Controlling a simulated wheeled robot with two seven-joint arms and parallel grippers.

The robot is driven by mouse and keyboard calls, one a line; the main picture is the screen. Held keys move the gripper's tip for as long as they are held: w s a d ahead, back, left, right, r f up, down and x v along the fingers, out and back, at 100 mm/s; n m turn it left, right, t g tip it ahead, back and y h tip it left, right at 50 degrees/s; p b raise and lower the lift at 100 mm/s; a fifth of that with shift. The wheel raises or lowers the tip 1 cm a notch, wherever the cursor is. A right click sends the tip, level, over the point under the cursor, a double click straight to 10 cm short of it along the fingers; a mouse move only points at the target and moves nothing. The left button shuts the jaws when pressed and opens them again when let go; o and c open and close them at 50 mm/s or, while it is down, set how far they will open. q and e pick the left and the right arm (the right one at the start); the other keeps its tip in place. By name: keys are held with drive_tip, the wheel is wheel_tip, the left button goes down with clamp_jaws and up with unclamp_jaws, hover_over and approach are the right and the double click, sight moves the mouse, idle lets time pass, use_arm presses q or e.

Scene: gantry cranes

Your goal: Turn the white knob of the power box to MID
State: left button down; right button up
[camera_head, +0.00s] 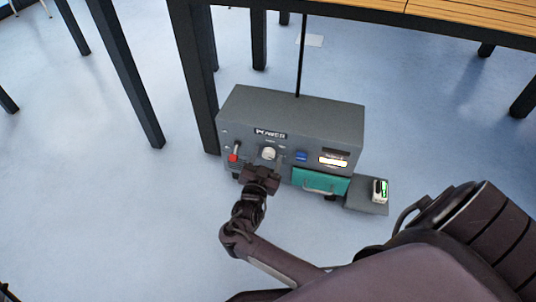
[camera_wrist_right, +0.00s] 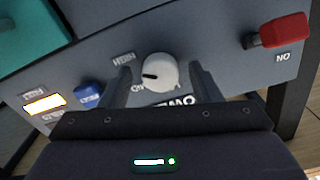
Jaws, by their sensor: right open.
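The grey power box (camera_head: 290,112) stands on the floor below the table edge in the head view. Its round white knob (camera_head: 268,153) sits on the front panel under the POWER plate. In the right wrist view the knob (camera_wrist_right: 162,70) shows a dark pointer mark directed to the picture's left, below a small label that seems to read HIGH. My right gripper (camera_head: 264,172) is just in front of the knob. In the wrist view its open fingers (camera_wrist_right: 160,76) stand either side of the knob, with gaps to it. The MID label cannot be made out. My left gripper is not in view.
A red lever (camera_head: 233,155) and a blue button (camera_head: 301,156) flank the knob. A teal drawer front with a handle (camera_head: 320,182) is lower right, beside a grey shelf holding a small device (camera_head: 380,190). Dark table legs (camera_head: 200,80) stand close behind the box.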

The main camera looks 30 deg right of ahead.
drive_tip(key=shift+a, duration=0.1)
drive_tip(key=c, duration=1)
